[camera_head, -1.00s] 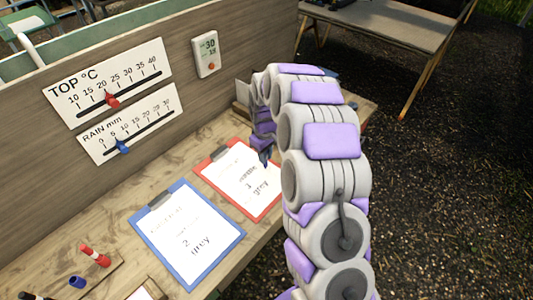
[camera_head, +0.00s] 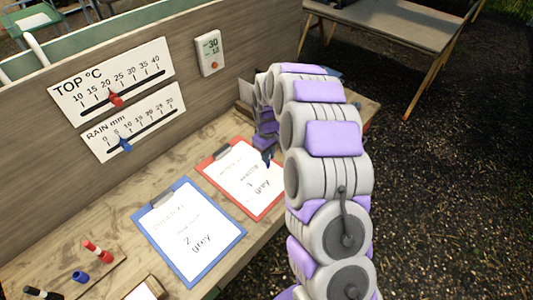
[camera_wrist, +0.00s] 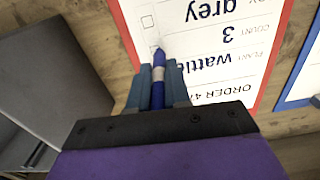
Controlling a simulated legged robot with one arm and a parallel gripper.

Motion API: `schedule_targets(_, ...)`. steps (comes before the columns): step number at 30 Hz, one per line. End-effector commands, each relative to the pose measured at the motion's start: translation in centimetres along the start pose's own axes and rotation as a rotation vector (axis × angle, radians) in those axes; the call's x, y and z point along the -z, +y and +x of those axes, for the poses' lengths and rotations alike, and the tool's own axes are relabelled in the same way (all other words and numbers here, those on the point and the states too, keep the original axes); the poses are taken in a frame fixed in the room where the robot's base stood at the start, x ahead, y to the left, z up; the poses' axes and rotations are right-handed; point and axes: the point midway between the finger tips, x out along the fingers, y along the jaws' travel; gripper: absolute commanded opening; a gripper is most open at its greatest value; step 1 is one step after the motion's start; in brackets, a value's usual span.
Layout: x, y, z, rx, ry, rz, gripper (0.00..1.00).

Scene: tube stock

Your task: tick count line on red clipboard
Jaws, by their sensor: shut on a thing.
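The red clipboard (camera_head: 271,208) lies on the bench beside my arm, with a white printed sheet on it. The wrist view shows its red edge (camera_wrist: 122,35) and upside-down lines reading wattle, count 3 and grey. My gripper (camera_wrist: 158,70) is shut on a blue marker (camera_wrist: 158,76) with a pale band. The marker's tip points at the sheet close to the small box beside the count line. Whether the tip touches, or has left a mark, I cannot tell. In the head view my gripper (camera_head: 267,158) hangs over the clipboard's right edge.
A blue clipboard (camera_head: 160,252) lies next to the red one. A red marker (camera_head: 96,251), a blue cap-like piece (camera_head: 80,277) and a dark marker (camera_head: 40,293) sit at the bench's lower left. A wooden panel (camera_head: 215,110) with gauges stands behind.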

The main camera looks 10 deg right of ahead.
Motion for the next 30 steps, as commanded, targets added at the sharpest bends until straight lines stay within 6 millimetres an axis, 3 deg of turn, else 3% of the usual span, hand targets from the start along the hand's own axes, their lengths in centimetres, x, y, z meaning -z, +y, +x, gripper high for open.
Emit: schedule_targets(30, -0.45, 0.31, 0.02, -0.001, -0.001, 0.0, 0.0)
